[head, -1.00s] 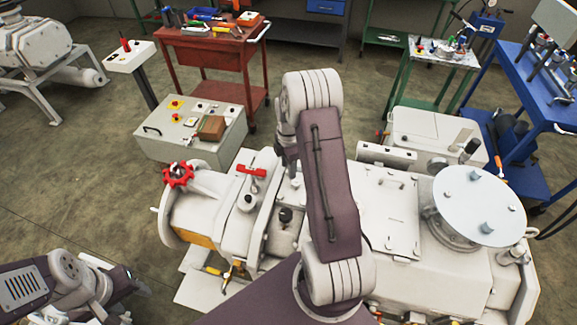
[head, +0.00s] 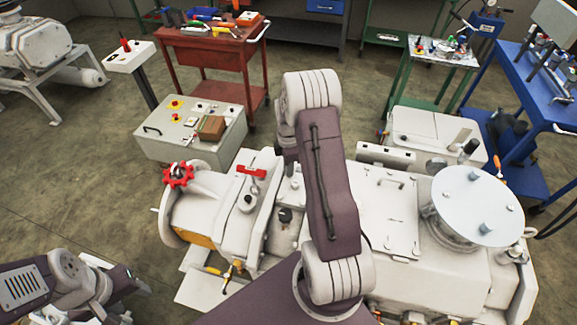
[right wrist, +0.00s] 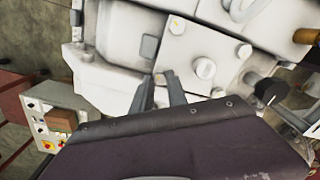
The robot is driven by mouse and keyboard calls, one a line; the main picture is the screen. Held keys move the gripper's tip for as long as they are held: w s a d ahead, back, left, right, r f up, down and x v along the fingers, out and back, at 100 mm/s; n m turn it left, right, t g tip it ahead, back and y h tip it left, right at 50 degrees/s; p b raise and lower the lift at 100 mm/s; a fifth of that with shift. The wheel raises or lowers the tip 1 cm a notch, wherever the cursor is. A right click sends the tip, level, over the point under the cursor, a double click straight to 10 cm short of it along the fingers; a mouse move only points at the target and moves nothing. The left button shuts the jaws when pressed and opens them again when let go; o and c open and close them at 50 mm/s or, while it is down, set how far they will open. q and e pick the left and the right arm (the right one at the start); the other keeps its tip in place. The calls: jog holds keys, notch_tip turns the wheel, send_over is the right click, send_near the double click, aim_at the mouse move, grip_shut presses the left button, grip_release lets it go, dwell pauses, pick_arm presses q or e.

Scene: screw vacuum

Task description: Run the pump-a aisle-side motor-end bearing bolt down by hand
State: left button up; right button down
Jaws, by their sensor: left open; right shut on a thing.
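The white pump (head: 400,255) fills the middle and right of the head view. In the right wrist view a square end plate (right wrist: 185,48) carries bolt heads, among them one at the top (right wrist: 177,25) and one at the right (right wrist: 244,51), around a round centre boss (right wrist: 205,68). My right gripper (right wrist: 164,84) reaches the plate's near left corner, its fingers close together and shut on a small bolt head there, mostly hidden between the tips. In the head view my right arm hides this gripper. My left gripper (head: 128,285) is open at the lower left, away from the pump.
A grey control box (head: 185,140) stands on the floor beyond the pump, with a red tool cart (head: 205,55) behind it. A red handwheel (head: 178,175) sticks up at the pump's left. A blue bench (head: 545,100) stands at the right. Open floor lies left.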

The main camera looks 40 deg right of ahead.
jog(key=m+p, duration=0.1)
jog(key=m, duration=0.2)
jog(key=shift+r+m, duration=0.1)
jog(key=shift+m, duration=0.3)
jog(key=m, duration=0.3)
jog(key=shift+m+p, duration=0.3)
jog(key=m, duration=0.3)
jog(key=shift+m+p, duration=0.3)
jog(key=m, duration=0.3)
jog(key=shift+w+m, duration=0.1)
jog(key=shift+m, duration=0.2)
jog(key=m+p, duration=0.1)
jog(key=m, duration=0.2)
jog(key=shift+m, duration=0.3)
jog(key=m, duration=0.3)
jog(key=shift+d+m, duration=0.1)
jog(key=shift+m, duration=0.2)
jog(key=m, duration=0.7)
jog(key=shift+w+p, duration=0.1)
jog(key=shift+p, duration=0.2)
jog(key=m, duration=1.2)
jog(key=shift+r, duration=0.1)
jog(key=shift+m, duration=1.9)
